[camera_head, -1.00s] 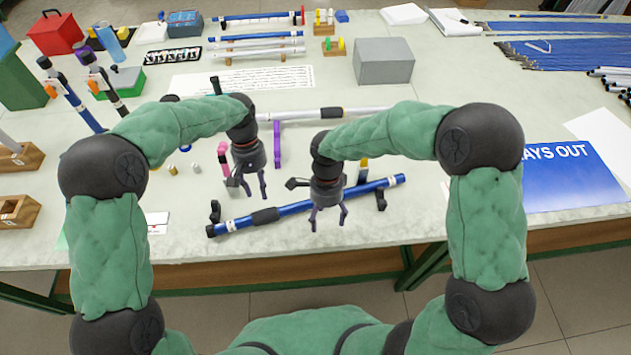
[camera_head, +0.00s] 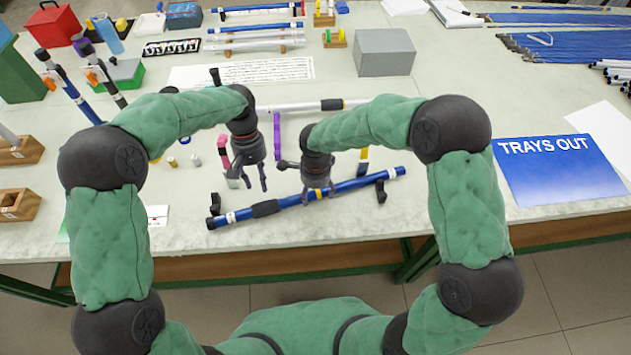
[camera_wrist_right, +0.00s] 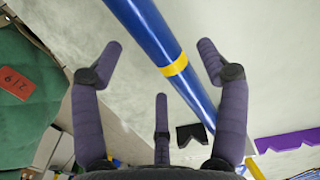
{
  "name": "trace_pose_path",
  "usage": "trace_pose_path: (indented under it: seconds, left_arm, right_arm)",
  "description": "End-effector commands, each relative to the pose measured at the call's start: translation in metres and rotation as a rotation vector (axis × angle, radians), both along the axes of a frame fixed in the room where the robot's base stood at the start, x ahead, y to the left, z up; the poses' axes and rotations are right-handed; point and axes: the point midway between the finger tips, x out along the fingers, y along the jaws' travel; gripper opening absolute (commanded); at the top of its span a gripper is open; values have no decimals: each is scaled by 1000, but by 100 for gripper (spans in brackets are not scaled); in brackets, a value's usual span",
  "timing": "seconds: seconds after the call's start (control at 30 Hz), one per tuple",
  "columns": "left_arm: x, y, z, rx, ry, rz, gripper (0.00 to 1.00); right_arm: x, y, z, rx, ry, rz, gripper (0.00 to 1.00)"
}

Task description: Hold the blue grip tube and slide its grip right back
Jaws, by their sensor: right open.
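The blue grip tube (camera_head: 345,187) lies slanted across two black rests near the table's front edge, with a black grip (camera_head: 266,208) left of its middle and white bands. My right gripper (camera_head: 318,195) is over the tube, right of the grip. In the right wrist view its fingers (camera_wrist_right: 160,75) are spread, with the blue tube (camera_wrist_right: 150,35) and its yellow band (camera_wrist_right: 174,69) showing between and beyond them; I see no finger closed on it. My left gripper (camera_head: 255,186) has its fingers apart, empty, above and behind the black grip.
A black rest (camera_head: 381,191) holds the tube's right end and another (camera_head: 216,203) its left. Small pieces stand left of my left gripper. The blue "TRAYS OUT" sheet (camera_head: 560,170) lies at right.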

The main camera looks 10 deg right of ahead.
Motion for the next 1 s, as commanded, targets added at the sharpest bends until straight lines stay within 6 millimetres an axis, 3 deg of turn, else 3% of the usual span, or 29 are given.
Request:
trace_pose_path:
  seconds: [0.2, 0.57, 0.67, 0.8, 0.93, 1.0]
  left_arm:
    - [0, 0, 0, 0, 0, 0, 39]
    - [0, 0, 0, 0, 0, 0, 39]
    - [0, 0, 0, 0, 0, 0, 39]
    - [0, 0, 0, 0, 0, 0, 39]
    - [0, 0, 0, 0, 0, 0, 39]
    - [0, 0, 0, 0, 0, 0, 56]
  right_arm:
    - [0, 0, -20, 0, 0, 0, 74]
    - [0, 0, -25, 0, 0, 0, 74]
    - [0, 0, -25, 0, 0, 0, 52]
    - [0, 0, -24, 0, 0, 0, 12]
    - [0, 0, -25, 0, 0, 0, 10]
    - [0, 0, -25, 0, 0, 0, 10]
